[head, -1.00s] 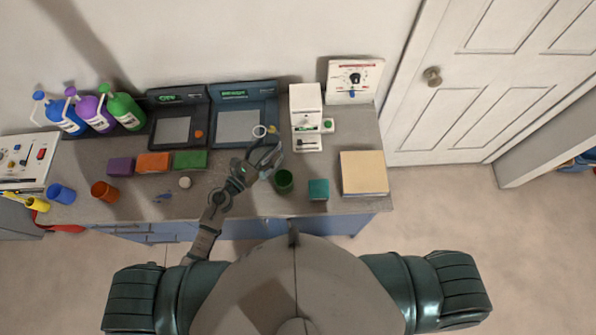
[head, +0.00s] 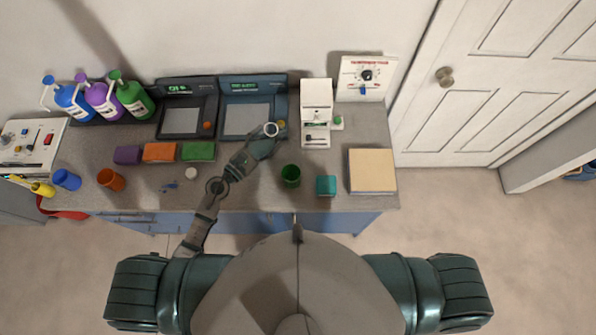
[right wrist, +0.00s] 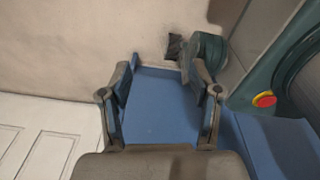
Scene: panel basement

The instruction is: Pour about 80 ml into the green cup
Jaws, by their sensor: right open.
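The green cup (head: 291,176) stands upright near the counter's front edge, right of my left arm. Its inside looks dark and I cannot tell whether it holds anything. Green (head: 136,98), purple (head: 104,98) and blue (head: 73,102) pump bottles stand at the back left. My right gripper (right wrist: 160,78) is open and empty in the right wrist view.
An orange cup (head: 111,180) and a blue cup (head: 67,179) stand at the left front. A white device (head: 316,95) stands behind. A white door (head: 500,90) is at right.

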